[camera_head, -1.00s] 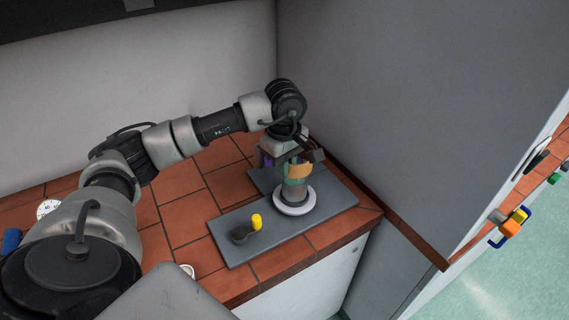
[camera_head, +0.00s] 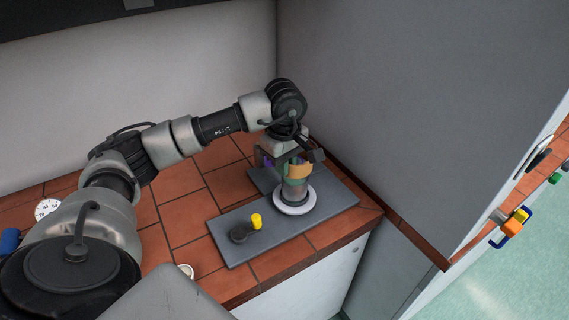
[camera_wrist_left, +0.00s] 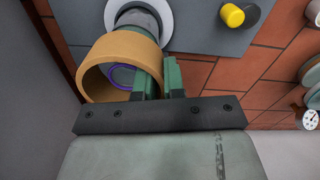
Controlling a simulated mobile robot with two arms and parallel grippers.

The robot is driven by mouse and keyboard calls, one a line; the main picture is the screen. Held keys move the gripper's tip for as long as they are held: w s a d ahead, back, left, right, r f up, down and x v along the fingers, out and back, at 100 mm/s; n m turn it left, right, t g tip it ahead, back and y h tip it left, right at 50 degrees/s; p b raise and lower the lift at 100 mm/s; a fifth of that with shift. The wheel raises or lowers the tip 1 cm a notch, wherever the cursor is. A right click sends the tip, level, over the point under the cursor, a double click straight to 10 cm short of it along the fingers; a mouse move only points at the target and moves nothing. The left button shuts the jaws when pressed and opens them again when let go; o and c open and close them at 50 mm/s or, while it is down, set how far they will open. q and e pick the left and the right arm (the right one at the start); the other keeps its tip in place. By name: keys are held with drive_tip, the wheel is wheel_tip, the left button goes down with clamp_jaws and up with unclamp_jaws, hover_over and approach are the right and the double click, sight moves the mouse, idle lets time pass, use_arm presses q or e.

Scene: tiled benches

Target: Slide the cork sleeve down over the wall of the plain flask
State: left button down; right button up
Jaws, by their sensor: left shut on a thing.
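The cork sleeve (camera_head: 300,171), a wide orange-tan ring, is held at its wall by my left gripper (camera_head: 292,161). In the left wrist view the sleeve (camera_wrist_left: 106,52) is tilted to the camera, with the green fingers (camera_wrist_left: 158,80) shut on its right-hand wall. A grey cylindrical body (camera_head: 294,189), apparently the plain flask, stands on a white round base (camera_head: 296,207) just below the sleeve. It shows beyond the sleeve in the wrist view (camera_wrist_left: 138,18). A purple ring (camera_wrist_left: 122,76) shows through the sleeve's opening. I cannot tell whether the sleeve surrounds the flask. My right gripper is out of view.
A grey mat (camera_head: 335,197) lies under the white base on the tiled bench. A grey wall (camera_head: 410,120) rises close on the right.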

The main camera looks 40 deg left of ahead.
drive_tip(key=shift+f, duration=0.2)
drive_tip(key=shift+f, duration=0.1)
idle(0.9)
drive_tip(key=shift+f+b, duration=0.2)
drive_tip(key=shift+b, duration=0.2)
idle(1.0)
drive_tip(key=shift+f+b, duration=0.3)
idle(1.1)
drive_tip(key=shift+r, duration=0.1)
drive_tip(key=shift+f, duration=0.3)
idle(0.9)
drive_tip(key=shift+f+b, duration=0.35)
drive_tip(key=shift+b, duration=0.2)
